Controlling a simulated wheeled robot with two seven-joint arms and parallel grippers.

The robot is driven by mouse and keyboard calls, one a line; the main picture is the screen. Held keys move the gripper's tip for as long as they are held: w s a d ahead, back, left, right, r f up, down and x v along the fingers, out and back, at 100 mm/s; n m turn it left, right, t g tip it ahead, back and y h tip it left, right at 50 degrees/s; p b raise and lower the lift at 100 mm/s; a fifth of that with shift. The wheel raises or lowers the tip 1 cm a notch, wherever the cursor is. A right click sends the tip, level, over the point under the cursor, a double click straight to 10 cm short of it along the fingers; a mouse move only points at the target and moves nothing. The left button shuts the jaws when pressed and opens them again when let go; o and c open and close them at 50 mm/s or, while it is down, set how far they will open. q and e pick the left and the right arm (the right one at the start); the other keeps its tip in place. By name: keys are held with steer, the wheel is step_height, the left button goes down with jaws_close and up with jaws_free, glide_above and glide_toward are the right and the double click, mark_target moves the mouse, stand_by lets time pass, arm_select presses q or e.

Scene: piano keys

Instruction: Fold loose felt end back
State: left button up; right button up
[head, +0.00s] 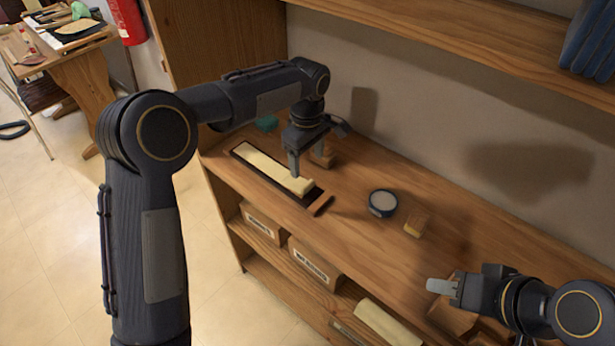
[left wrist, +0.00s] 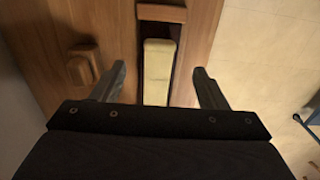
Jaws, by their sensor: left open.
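A long cream key-like strip (head: 268,168) lies in a dark, narrow recess on the bench. Its near right end (head: 302,186) looks slightly raised, and I cannot tell where felt starts. In the left wrist view the strip (left wrist: 157,72) runs between the fingers. My left gripper (head: 309,166) points down, open and empty, above the near right part of the strip. In the left wrist view its fingers (left wrist: 159,82) stand apart on either side of the strip. My right gripper (head: 442,287) is at the lower right, away from the strip; its opening is unclear.
A small wooden block (head: 321,204) lies at the recess's near end. Another block (head: 322,155) stands behind my left gripper. Boxes (head: 313,262) sit on the lower shelf.

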mark_target(307, 183)
arm_select(q)
steer(key=shift+f, duration=0.4)
step_height(307, 183, down, 7)
steer(key=shift+f+p, duration=0.1)
steer(key=shift+p, duration=0.35)
